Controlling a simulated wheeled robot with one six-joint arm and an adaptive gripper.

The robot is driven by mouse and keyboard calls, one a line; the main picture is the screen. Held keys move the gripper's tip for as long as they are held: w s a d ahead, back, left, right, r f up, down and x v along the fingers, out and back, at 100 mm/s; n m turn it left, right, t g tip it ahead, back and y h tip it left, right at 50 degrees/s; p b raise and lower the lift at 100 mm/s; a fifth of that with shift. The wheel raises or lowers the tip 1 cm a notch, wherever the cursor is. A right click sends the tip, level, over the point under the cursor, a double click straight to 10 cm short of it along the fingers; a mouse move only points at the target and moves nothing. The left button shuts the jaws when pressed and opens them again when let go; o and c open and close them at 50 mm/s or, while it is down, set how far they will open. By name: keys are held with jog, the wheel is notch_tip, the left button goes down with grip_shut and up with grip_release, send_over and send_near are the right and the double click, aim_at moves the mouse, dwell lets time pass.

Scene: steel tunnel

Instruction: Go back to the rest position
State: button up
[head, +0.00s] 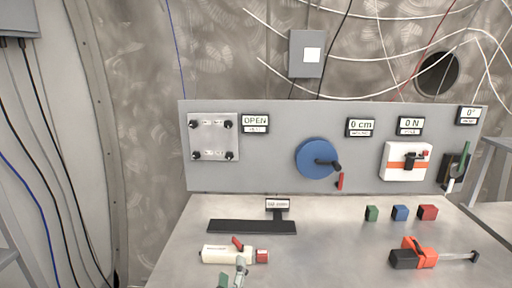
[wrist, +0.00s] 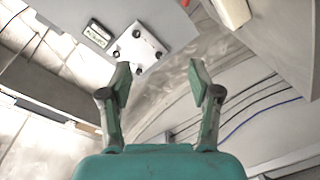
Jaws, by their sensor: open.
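My gripper (wrist: 160,82) is open in the wrist view, with its two green-tipped fingers apart and nothing between them. In the head view only a small part of my gripper (head: 238,273) shows at the bottom edge, in front of the cream cylinder (head: 226,254) with a red lever and red end. The rest of my arm is out of the picture.
A steel table (head: 330,235) bears a dark strip (head: 250,227), green (head: 371,213), blue (head: 399,213) and red (head: 428,212) blocks, and an orange-black tool (head: 414,256). The grey panel (head: 270,165) behind carries a bolted plate (head: 214,138) and blue wheel (head: 312,158).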

jog(key=s+d+f+m+g+y, duration=0.1)
jog(key=s+d+f, duration=0.7)
jog(key=s+f, duration=0.15)
jog(key=s+d+f+m+g, duration=0.1)
jog(key=s+d+f, duration=0.7)
jog(key=s, duration=0.3)
jog(key=s+d+r+m, duration=0.1)
jog(key=s+d+m, duration=0.1)
jog(key=s, duration=0.7)
jog(key=s+d+r+m+h, duration=0.1)
jog(key=s+d+r+m, duration=0.1)
jog(key=s, duration=0.7)
jog(key=s+d+r+m+h, duration=0.1)
jog(key=s+d+m, duration=0.3)
jog(key=s, duration=0.5)
jog(key=shift+d+r+m+g, duration=0.25)
jog(key=shift+r+m+g, duration=0.05)
jog(key=shift+r, duration=0.15)
jog(key=shift+w, duration=0.1)
